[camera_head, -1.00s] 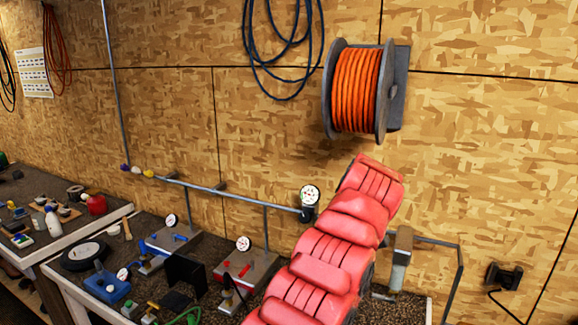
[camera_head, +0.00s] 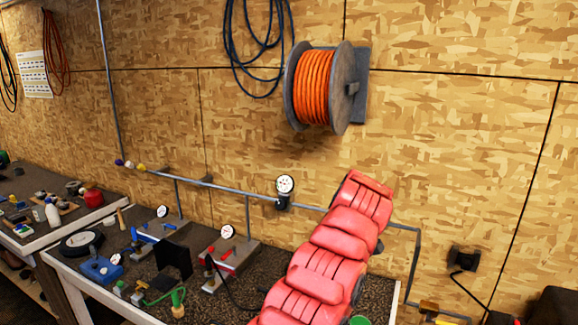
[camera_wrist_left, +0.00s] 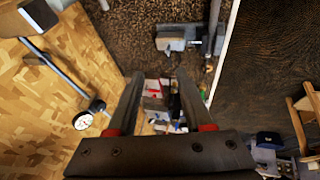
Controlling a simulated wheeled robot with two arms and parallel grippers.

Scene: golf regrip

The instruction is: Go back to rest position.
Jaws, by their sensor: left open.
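My left gripper (camera_wrist_left: 160,78) shows in the left wrist view with its two dark fingers spread apart. The gap between them is empty. Beyond it, tools on a workbench (camera_wrist_left: 140,38) show, apart from the fingers. In the head view a red segmented arm link of mine rises from the bottom and hides part of the bench; no gripper shows there. My right gripper is in neither view.
The bench (camera_head: 75,277) along the wall carries a blue clamp fixture (camera_head: 160,233), a red-handled fixture (camera_head: 222,257) and a black tape roll (camera_head: 82,243). A pipe with a gauge (camera_head: 285,184) runs behind. An orange cable reel (camera_head: 320,88) hangs on the wall.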

